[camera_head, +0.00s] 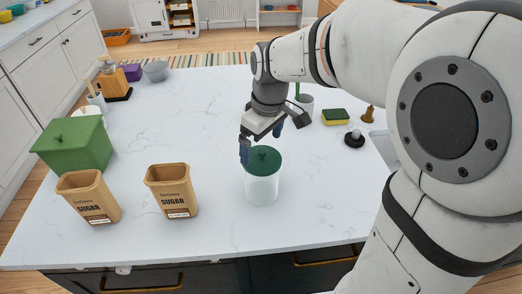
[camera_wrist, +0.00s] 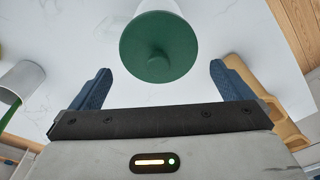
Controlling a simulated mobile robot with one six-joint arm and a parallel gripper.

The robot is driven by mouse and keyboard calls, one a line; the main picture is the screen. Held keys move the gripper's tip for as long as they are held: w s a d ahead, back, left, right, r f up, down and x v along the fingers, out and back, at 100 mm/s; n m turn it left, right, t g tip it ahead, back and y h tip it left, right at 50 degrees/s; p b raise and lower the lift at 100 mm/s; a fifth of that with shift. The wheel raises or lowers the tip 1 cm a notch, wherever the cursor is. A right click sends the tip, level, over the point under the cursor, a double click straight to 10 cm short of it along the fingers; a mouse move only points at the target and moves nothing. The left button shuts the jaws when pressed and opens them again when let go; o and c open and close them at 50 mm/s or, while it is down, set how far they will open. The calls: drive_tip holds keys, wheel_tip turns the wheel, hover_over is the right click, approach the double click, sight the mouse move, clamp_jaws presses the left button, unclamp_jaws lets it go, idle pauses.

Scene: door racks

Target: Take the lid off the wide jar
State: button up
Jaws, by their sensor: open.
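The wide jar (camera_head: 262,188) is pale and translucent and stands upright on the white counter. Its round green lid (camera_head: 263,160) sits on top with a small knob. In the wrist view the lid (camera_wrist: 148,35) is a green disc beyond the fingers, with its knob near the lower middle, and the pale jar body (camera_wrist: 162,5) shows behind it. My gripper (camera_head: 262,143) is above the jar, close to the lid, with blue fingers apart. In the wrist view my gripper (camera_wrist: 160,70) is open and empty, and the lid lies between and ahead of the fingertips. I cannot tell whether a finger touches the lid.
Two brown sugar canisters (camera_head: 172,190) (camera_head: 90,197) and a green box (camera_head: 73,145) stand to the left. A yellow-green sponge (camera_head: 335,117), a dark round object (camera_head: 354,138) and a white cup (camera_head: 304,104) are behind to the right. The counter (camera_head: 190,120) is clear left of the gripper.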

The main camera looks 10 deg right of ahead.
sight(262, 150)
wheel_tip(262, 150, down, 4)
drive_tip(key=shift+w+r, duration=0.15)
drive_tip(key=shift+r, duration=0.1)
drive_tip(key=c, duration=0.7)
